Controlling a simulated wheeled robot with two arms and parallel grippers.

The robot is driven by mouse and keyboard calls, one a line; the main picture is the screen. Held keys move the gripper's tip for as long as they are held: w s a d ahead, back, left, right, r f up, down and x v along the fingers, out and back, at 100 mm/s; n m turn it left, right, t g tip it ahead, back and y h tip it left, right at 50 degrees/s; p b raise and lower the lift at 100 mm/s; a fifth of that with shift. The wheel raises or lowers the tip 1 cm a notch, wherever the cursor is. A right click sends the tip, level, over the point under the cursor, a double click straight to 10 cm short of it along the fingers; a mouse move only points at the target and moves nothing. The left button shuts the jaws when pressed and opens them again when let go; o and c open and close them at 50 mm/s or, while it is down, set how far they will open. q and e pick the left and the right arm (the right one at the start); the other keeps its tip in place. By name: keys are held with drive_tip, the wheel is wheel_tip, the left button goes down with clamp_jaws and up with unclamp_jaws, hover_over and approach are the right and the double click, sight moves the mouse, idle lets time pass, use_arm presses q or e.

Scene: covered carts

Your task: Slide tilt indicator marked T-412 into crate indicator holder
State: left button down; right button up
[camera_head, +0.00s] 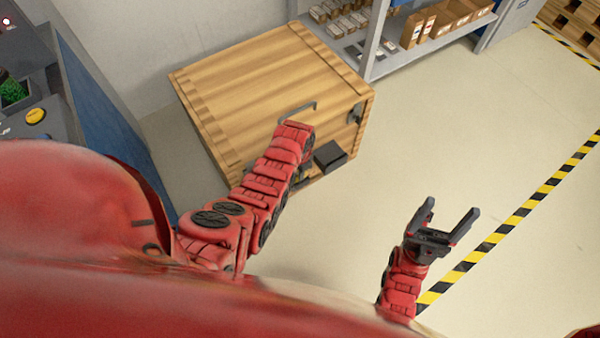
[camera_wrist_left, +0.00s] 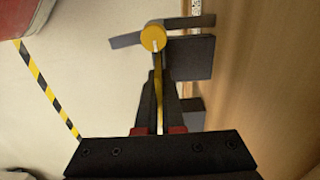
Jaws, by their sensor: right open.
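A wooden crate (camera_head: 265,75) stands on the floor; its side also fills the right of the left wrist view (camera_wrist_left: 265,80). A dark box-like piece (camera_head: 329,156) sits on the crate's near side; a dark plate (camera_wrist_left: 195,60) shows against the crate in the wrist view. I cannot tell which is the indicator holder. My left gripper (camera_wrist_left: 157,88) is shut on a thin piece with a round yellow end (camera_wrist_left: 153,38), seemingly the tilt indicator; its marking is not readable. In the head view my arm mostly hides this gripper. My right gripper (camera_head: 447,217) is open and empty above the floor.
A grey handle (camera_head: 297,112) and a metal latch (camera_head: 355,114) are on the crate. A shelf (camera_head: 405,55) with small boxes stands behind it. A blue-sided unit (camera_head: 95,100) is at left. The floor at right is clear, crossed by striped tape (camera_head: 520,210).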

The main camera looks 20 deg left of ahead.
use_arm(q)
drive_tip(key=shift+f+b, duration=1)
drive_tip(key=shift+f, duration=0.45)
drive_tip(key=c, duration=1)
unclamp_jaws()
drive_tip(key=shift+o, duration=0.2)
drive_tip(key=shift+r, duration=0.2)
drive_tip(key=shift+w+r, duration=0.1)
drive_tip(key=shift+r, duration=0.2)
wheel_tip(320, 180, up, 13)
drive_tip(key=shift+f+p, duration=0.2)
drive_tip(key=shift+p, duration=0.7)
drive_tip(key=shift+r+p, duration=0.85)
drive_tip(key=shift+r, duration=1.1)
